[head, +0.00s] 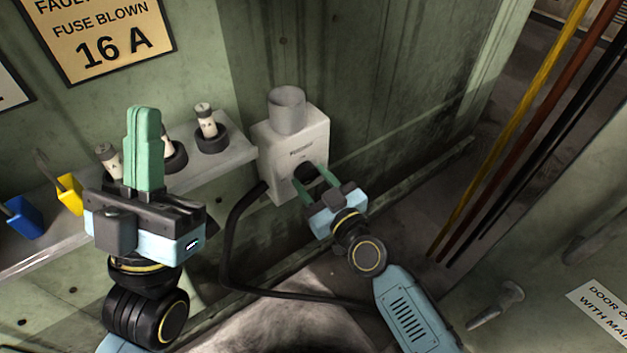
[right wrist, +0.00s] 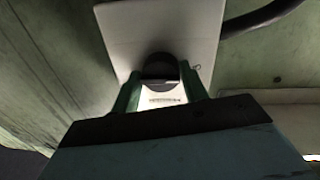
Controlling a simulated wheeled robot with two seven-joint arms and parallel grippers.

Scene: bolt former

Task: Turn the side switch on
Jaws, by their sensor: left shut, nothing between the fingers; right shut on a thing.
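The side switch is a black rotary knob (head: 306,173) on the front of a pale switch box (head: 283,160) fixed to the green wall. My right gripper (head: 317,183) is shut on the knob, its green fingers on either side of it. In the right wrist view the dark knob (right wrist: 160,70) sits between the two fingers, in front of the white box face (right wrist: 150,25). The knob's exact turn position is hard to tell. My left gripper (head: 144,115) is shut and empty, its fingers pointing up in front of the shelf at the left.
A shelf (head: 235,152) on the left wall holds fuses in black holders (head: 209,132), a yellow cup (head: 69,190) and a blue cup (head: 22,217). A black cable (head: 228,240) runs from the box. Yellow, brown and black pipes (head: 510,130) stand at the right.

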